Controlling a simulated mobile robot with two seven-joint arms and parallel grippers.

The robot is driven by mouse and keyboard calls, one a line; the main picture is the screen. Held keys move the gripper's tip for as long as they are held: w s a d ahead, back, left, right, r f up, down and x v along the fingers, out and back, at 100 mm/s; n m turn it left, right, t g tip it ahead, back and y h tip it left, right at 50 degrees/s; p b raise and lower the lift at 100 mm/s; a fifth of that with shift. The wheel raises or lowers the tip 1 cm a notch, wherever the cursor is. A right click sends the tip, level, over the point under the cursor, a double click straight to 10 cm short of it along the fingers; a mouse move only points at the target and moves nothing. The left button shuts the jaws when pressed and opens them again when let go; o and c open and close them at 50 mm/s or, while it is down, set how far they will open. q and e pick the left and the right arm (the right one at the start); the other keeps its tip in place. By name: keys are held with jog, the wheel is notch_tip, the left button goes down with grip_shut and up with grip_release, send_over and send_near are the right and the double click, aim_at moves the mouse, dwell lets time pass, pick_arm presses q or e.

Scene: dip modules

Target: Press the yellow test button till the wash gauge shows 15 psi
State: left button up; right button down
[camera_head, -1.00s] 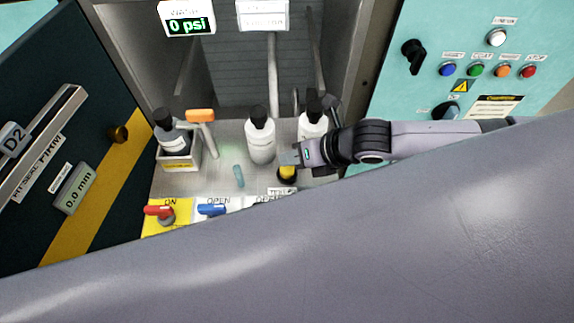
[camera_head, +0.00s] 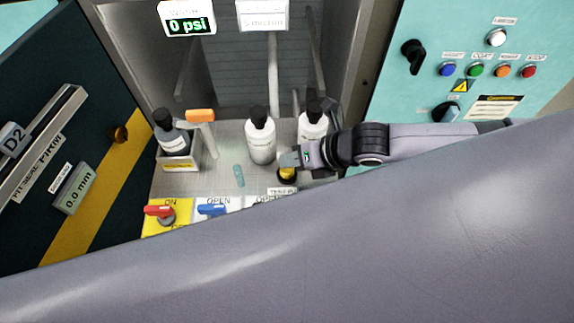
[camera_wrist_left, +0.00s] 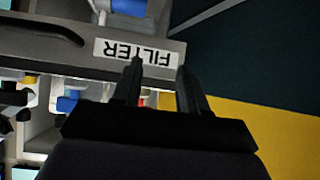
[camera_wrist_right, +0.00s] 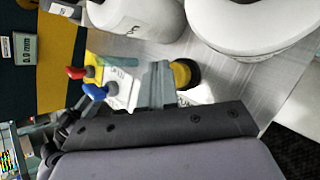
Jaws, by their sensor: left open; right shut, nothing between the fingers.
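The wash gauge (camera_head: 187,20) at the top of the head view reads 0 psi. The yellow test button (camera_head: 287,175) sits in a dark ring on the bay floor, in front of the white bottles. My right gripper (camera_head: 291,159) is shut and empty, its tips at the button and partly covering it. In the right wrist view the yellow button (camera_wrist_right: 183,74) shows right beside the closed fingertips (camera_wrist_right: 156,72); I cannot tell whether they touch it. My left gripper (camera_wrist_left: 160,68) is open and empty in the left wrist view, in front of the FILTER label.
Two white bottles (camera_head: 261,138) and a dark bottle in a holder (camera_head: 180,160) stand behind. A red handle (camera_head: 158,210) and a blue handle (camera_head: 212,209) are to the left. My grey arm covers the foreground. A teal button panel (camera_head: 470,40) is at right.

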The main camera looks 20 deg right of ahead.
aim_at(293, 169)
jog(key=shift+f+b, duration=0.3)
jog(key=shift+f, duration=0.4)
dwell(0.7)
jog(key=shift+r, duration=0.1)
jog(key=shift+r+p, duration=1)
jog(key=shift+p, duration=0.3)
jog(key=shift+r, duration=0.1)
notch_tip(293, 169, up, 5)
jog(key=p, duration=0.4)
jog(key=shift+p, duration=0.35)
jog(key=shift+s+d, duration=0.1)
